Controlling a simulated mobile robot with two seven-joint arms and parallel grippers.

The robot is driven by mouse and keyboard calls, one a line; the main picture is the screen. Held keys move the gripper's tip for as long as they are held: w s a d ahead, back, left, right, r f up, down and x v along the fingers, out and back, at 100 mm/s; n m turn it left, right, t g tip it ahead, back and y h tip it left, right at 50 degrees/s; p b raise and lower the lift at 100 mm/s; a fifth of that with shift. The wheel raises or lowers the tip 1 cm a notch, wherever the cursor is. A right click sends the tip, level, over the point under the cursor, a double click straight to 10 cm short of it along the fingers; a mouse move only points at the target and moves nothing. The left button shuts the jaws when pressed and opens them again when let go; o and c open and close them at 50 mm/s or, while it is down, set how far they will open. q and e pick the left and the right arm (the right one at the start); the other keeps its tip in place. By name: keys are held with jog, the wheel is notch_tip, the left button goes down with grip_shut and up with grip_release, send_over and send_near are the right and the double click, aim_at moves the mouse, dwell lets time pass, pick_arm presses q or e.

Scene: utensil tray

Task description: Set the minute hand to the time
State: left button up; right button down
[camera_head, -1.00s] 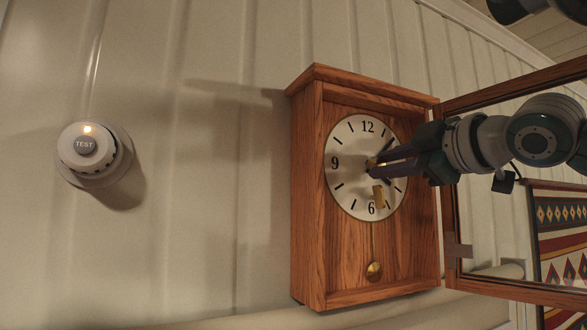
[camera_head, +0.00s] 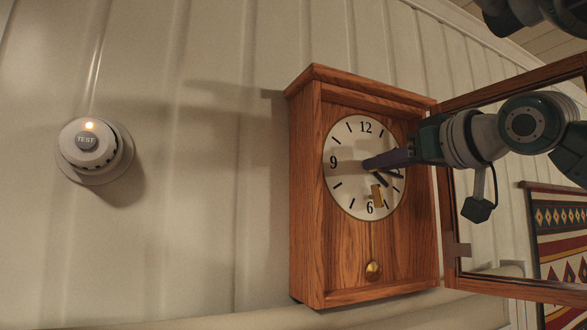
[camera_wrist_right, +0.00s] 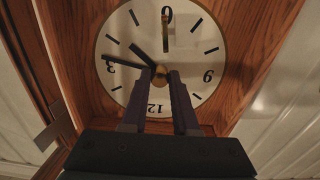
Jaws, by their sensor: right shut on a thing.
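The wooden wall clock (camera_head: 316,200) hangs with its glass door (camera_head: 462,255) swung open to the right. Its white face (camera_head: 345,185) shows in both views, upside down in the right wrist view (camera_wrist_right: 205,95). The long black minute hand (camera_wrist_right: 122,62) points close to 3, a little past it. The shorter hour hand (camera_head: 380,179) points near 4. My right gripper (camera_head: 368,163) reaches in from the right. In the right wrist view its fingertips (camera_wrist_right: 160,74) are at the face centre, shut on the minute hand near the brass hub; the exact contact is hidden.
A brass tab (camera_head: 377,196) is on the lower face near 6, and the pendulum (camera_head: 373,270) hangs below. A round TEST device (camera_head: 92,150) with a lit light is on the left wall. A patterned hanging (camera_head: 562,230) is at right. The wall between device and clock is free.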

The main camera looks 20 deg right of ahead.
jog(key=shift+a+m+p, duration=0.1)
jog(key=shift+m+p, duration=1.2)
jog(key=shift+m, duration=6.5)
jog(key=c, duration=0.7)
grip_release()
jog(key=shift+r, duration=0.1)
